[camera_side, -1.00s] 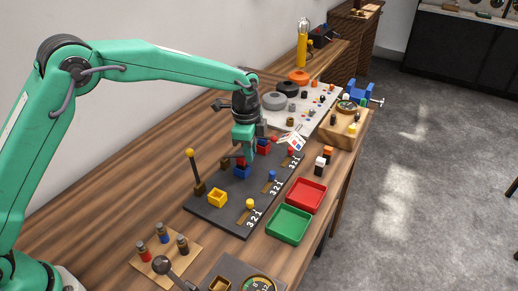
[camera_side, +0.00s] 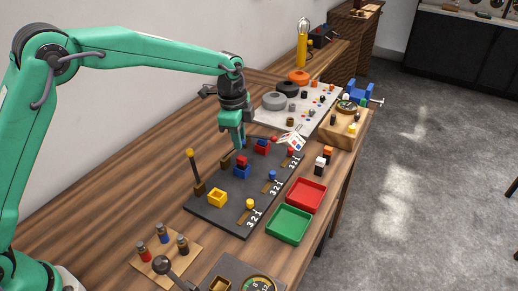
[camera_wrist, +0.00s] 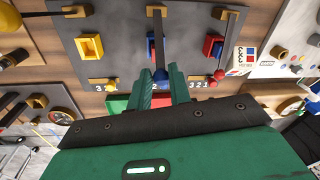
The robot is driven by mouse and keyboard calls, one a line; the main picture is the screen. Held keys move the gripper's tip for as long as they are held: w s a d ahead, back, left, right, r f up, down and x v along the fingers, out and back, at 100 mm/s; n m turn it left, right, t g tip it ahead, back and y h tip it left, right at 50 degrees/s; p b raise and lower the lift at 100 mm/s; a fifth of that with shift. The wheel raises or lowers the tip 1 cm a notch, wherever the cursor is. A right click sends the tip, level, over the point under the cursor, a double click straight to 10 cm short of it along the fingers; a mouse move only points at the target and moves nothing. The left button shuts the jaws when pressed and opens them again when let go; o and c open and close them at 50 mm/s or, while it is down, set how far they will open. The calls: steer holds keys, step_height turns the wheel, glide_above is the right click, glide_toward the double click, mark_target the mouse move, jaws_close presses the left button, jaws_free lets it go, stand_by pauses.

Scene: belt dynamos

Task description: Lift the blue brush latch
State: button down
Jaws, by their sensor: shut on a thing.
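The blue brush latch is a lever hinged on a brown mount (camera_wrist: 157,11) at the back of the dark board. Its blue knob (camera_wrist: 160,74) shows between my fingertips in the wrist view. My gripper (camera_side: 239,143) is shut on it, above the board, and largely hides it in the side view. Below stands the blue holder (camera_side: 242,172) with a red block in it. To its left is the yellow holder (camera_side: 217,197); its latch (camera_side: 195,173) stands upright with a yellow ball on top. The red holder (camera_side: 262,148) is to the right; its latch lies low with a red ball (camera_side: 274,139).
Small yellow, blue (camera_side: 272,175) and red sliders with numbers line the board's front edge. A red tray (camera_side: 306,195) and a green tray (camera_side: 289,224) stand in front. A white printed card (camera_side: 293,140) and a parts mat (camera_side: 298,108) lie beyond.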

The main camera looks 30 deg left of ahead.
steer(key=shift+w+a+r, duration=0.1)
steer(key=shift+a+r, duration=0.1)
steer(key=shift+a, duration=0.5)
steer(key=shift+w+a+r, duration=0.1)
steer(key=shift+a+r, duration=0.05)
steer(key=shift+a, duration=0.55)
steer(key=c, duration=1.3)
jaws_free()
steer(key=shift+s+d+r, duration=0.1)
steer(key=shift+r, duration=0.15)
step_height(320, 180, up, 7)
steer(key=shift+s+r, duration=0.2)
steer(key=shift+s, duration=0.15)
